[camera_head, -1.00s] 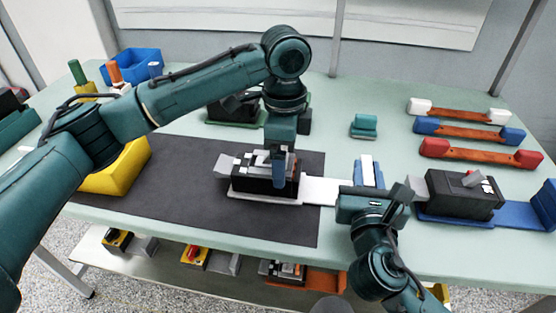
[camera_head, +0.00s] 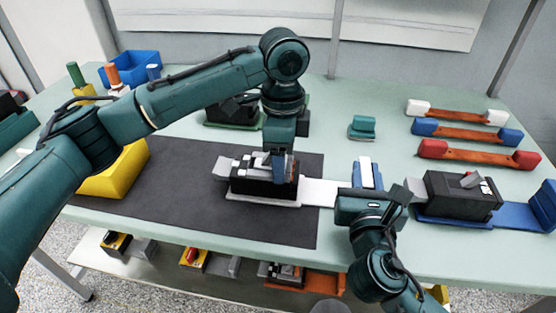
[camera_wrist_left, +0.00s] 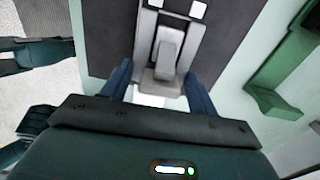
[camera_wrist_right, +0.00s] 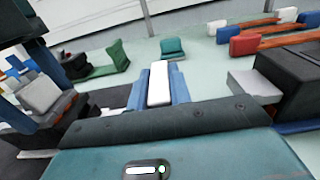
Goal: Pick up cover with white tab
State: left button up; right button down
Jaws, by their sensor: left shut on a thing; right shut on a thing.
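My left gripper (camera_head: 283,168) reaches down onto a black breaker unit (camera_head: 250,183) on the dark mat. In the left wrist view its fingers (camera_wrist_left: 157,85) close on either side of a pale grey part with a raised lever (camera_wrist_left: 166,48). A white strip (camera_head: 318,192) runs from under this unit toward my right gripper (camera_head: 367,172). My right gripper is shut on an upright white block (camera_wrist_right: 159,84), seen between its blue fingers. An orange bar with white ends (camera_head: 460,112) lies at the back right. I cannot tell which piece is the cover.
A second breaker unit (camera_head: 458,197) on a blue base stands right of my right gripper. Orange bars with blue ends (camera_head: 468,132) and red ends (camera_head: 478,155) lie behind it. A teal block (camera_head: 362,127) and a blue bin (camera_head: 133,66) stand farther back.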

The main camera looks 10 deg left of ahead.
pick_arm(q)
jog(key=shift+r, duration=0.1)
jog(key=r, duration=0.7)
jog(key=shift+s, duration=0.4)
jog(key=s+r, duration=0.1)
jog(key=s, duration=1.6)
jog(key=shift+r, duration=0.15)
jog(key=shift+s, duration=0.1)
pick_arm(e)
jog(key=c, duration=1.2)
grip_release()
